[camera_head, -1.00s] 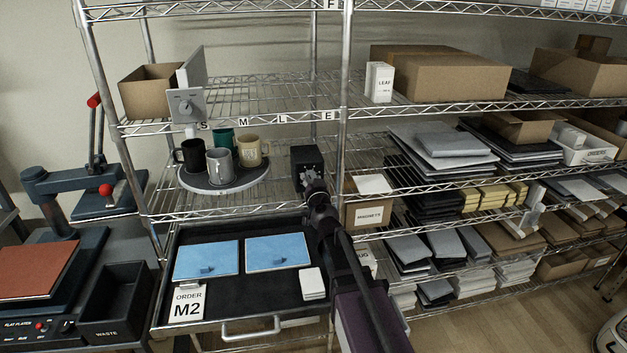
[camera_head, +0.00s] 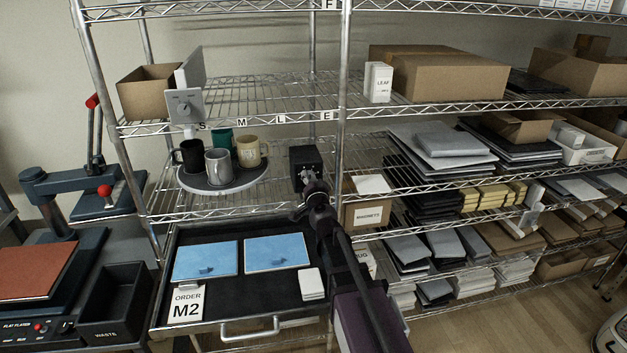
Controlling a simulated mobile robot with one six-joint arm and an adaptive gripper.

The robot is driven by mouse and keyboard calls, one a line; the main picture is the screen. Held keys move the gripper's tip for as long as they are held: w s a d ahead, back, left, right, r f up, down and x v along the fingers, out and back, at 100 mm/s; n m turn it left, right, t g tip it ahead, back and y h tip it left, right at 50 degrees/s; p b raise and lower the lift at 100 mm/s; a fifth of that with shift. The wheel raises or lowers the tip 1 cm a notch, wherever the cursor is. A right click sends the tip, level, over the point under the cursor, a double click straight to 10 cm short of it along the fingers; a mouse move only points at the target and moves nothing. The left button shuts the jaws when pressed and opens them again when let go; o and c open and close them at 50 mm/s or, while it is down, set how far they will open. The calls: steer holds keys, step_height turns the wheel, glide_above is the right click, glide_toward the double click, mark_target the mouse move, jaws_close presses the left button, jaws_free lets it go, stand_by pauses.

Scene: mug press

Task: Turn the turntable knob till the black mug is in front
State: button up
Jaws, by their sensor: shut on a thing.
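The round grey turntable (camera_head: 252,183) is on the middle shelf at the left. The black mug (camera_head: 189,155) stands on its left side. The grey mug (camera_head: 218,167) is at the front, the tan mug (camera_head: 248,152) at the right and the teal mug (camera_head: 222,139) at the back. My gripper (camera_head: 309,181) is at the front of a black box (camera_head: 305,158) to the right of the turntable. It is shut on what appears to be the turntable knob, which is mostly hidden by the fingers.
Below is a pulled-out black drawer (camera_head: 255,300) with two blue sheets and an order card (camera_head: 187,304). A grey panel with a dial (camera_head: 184,106) hangs above the mugs. A shelf post (camera_head: 342,100) and a magnets box (camera_head: 366,213) are close right of my gripper.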

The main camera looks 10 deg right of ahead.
steer(key=m, duration=0.4)
steer(key=shift+w+a+m, duration=0.1)
steer(key=shift+w+m, duration=0.05)
steer(key=shift+m, duration=0.25)
steer(key=o, duration=1.1)
steer(key=shift+o, duration=0.2)
steer(key=s, duration=0.7)
steer(key=shift+s, duration=0.3)
